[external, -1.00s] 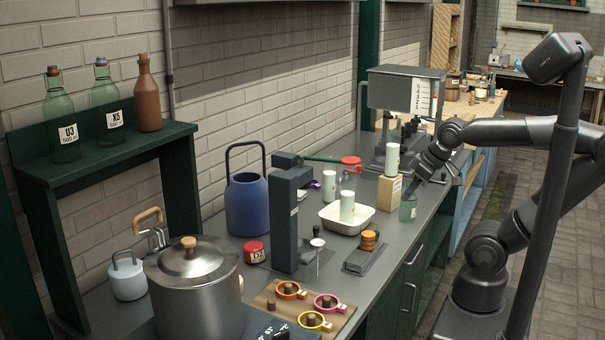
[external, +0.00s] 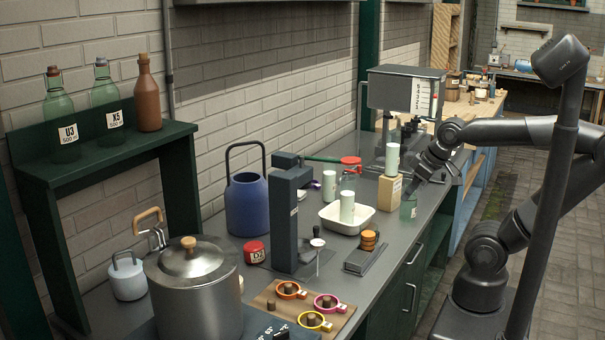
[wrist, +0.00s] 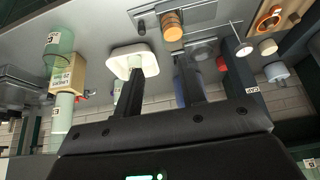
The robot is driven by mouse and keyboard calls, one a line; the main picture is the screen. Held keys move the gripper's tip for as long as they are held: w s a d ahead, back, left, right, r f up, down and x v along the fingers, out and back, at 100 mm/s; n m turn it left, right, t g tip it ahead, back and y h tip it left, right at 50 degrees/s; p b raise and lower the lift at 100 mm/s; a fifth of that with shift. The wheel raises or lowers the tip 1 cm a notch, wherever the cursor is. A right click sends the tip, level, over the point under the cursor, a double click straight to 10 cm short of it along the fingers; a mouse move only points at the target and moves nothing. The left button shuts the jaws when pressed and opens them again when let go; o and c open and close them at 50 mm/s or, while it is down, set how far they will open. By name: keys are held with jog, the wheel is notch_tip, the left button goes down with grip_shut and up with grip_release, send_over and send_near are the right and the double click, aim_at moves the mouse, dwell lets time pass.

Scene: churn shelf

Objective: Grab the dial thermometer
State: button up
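My gripper (external: 411,187) is at the right edge of the bench, by a green glass jar (external: 408,208), well away from the thermometer. In the wrist view my gripper (wrist: 158,88) has its two dark fingers spread, with nothing between them.
The dark stand (external: 284,215), a white tray (external: 333,224) with a pale cylinder, and an orange-topped block (external: 368,240) surround the thermometer. A wooden board (external: 265,301) with colored rings and a steel pot (external: 197,295) stand in front. A tan box (external: 389,191) is beside my gripper.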

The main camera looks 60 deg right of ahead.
dwell(0.4)
jog(key=o, duration=0.6)
jog(key=shift+w, duration=0.1)
jog(key=n+g, duration=0.1)
jog(key=n, duration=0.1)
send_near(320, 243)
jog(key=d+f, duration=0.1)
jog(key=shift+y, duration=0.3)
jog(key=x, duration=0.5)
jog(key=shift+f, duration=0.15)
jog(key=shift+w+x, duration=0.25)
jog(key=shift+x, duration=2.35)
